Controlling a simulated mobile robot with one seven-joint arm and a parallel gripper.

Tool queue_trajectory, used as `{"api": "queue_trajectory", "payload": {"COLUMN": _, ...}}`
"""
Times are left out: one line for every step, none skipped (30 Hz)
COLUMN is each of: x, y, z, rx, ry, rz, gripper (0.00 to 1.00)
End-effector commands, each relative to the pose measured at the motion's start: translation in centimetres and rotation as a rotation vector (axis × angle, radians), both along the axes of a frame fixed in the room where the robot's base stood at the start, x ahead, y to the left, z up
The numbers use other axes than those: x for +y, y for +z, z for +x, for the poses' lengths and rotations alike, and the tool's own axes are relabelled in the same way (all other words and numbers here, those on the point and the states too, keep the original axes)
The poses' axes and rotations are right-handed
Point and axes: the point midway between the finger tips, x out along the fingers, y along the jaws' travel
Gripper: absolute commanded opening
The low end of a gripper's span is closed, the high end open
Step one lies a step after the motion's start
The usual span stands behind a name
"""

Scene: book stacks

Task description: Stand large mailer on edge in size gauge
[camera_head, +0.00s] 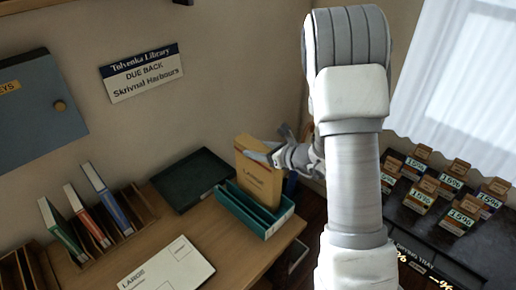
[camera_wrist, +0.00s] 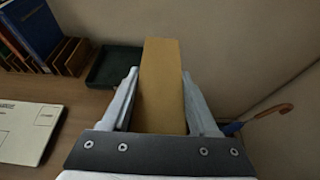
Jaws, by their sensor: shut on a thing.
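The large mailer (camera_head: 259,177), tan with dark lettering, stands roughly upright at the teal size gauge (camera_head: 277,223) on the desk. Its lower part goes down behind the gauge's front walls; I cannot tell whether it touches the bottom. My gripper (camera_head: 272,157) is shut on its upper part from the right side. In the wrist view the mailer (camera_wrist: 162,85) shows as a tan panel between my two fingers. The gauge is not clearly visible in the wrist view.
A white flat piece (camera_head: 168,266) lettered LARGE lies on the desk front. A dark green tray (camera_head: 190,180) lies left of the gauge. Wooden racks with books (camera_head: 102,200) stand further left. An umbrella handle (camera_wrist: 274,111) shows at right in the wrist view.

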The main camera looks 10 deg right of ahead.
Motion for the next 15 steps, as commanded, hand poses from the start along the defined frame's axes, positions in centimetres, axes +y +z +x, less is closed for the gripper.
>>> {"api": "queue_trajectory", "payload": {"x": 0.01, "y": 0.22, "z": 0.09, "rx": -0.005, "ry": 0.001, "rz": 0.001, "gripper": 0.0}}
{"api": "queue_trajectory", "payload": {"x": 0.02, "y": 0.21, "z": 0.1, "rx": -0.005, "ry": 0.001, "rz": 0.001, "gripper": 0.0}}
{"api": "queue_trajectory", "payload": {"x": 0.02, "y": 0.19, "z": 0.08, "rx": -0.005, "ry": 0.001, "rz": 0.001, "gripper": 0.0}}
{"api": "queue_trajectory", "payload": {"x": 0.02, "y": 0.17, "z": 0.08, "rx": -0.005, "ry": 0.001, "rz": 0.001, "gripper": 0.0}}
{"api": "queue_trajectory", "payload": {"x": 0.02, "y": 0.14, "z": 0.08, "rx": -0.005, "ry": 0.001, "rz": 0.001, "gripper": 0.0}}
{"api": "queue_trajectory", "payload": {"x": 0.02, "y": 0.1, "z": 0.09, "rx": -0.005, "ry": 0.001, "rz": 0.001, "gripper": 0.0}}
{"api": "queue_trajectory", "payload": {"x": 0.02, "y": 0.05, "z": 0.09, "rx": -0.005, "ry": 0.0, "rz": 0.002, "gripper": 0.0}}
{"api": "queue_trajectory", "payload": {"x": 0.02, "y": 0.0, "z": 0.08, "rx": -0.005, "ry": 0.0, "rz": 0.002, "gripper": 0.0}}
{"api": "queue_trajectory", "payload": {"x": 0.02, "y": -0.08, "z": 0.08, "rx": -0.005, "ry": 0.0, "rz": 0.002, "gripper": 0.0}}
{"api": "queue_trajectory", "payload": {"x": 0.02, "y": -0.13, "z": 0.08, "rx": -0.005, "ry": 0.0, "rz": 0.002, "gripper": 0.0}}
{"api": "queue_trajectory", "payload": {"x": 0.02, "y": -0.17, "z": 0.08, "rx": -0.005, "ry": 0.0, "rz": 0.002, "gripper": 0.0}}
{"api": "queue_trajectory", "payload": {"x": 0.02, "y": -0.25, "z": 0.08, "rx": -0.005, "ry": 0.0, "rz": 0.002, "gripper": 0.0}}
{"api": "queue_trajectory", "payload": {"x": 0.02, "y": -0.29, "z": 0.08, "rx": -0.005, "ry": 0.0, "rz": 0.002, "gripper": 0.0}}
{"api": "queue_trajectory", "payload": {"x": 0.02, "y": -0.34, "z": 0.08, "rx": -0.005, "ry": 0.0, "rz": 0.002, "gripper": 0.0}}
{"api": "queue_trajectory", "payload": {"x": 0.02, "y": -0.41, "z": 0.08, "rx": -0.005, "ry": 0.0, "rz": 0.002, "gripper": 0.0}}
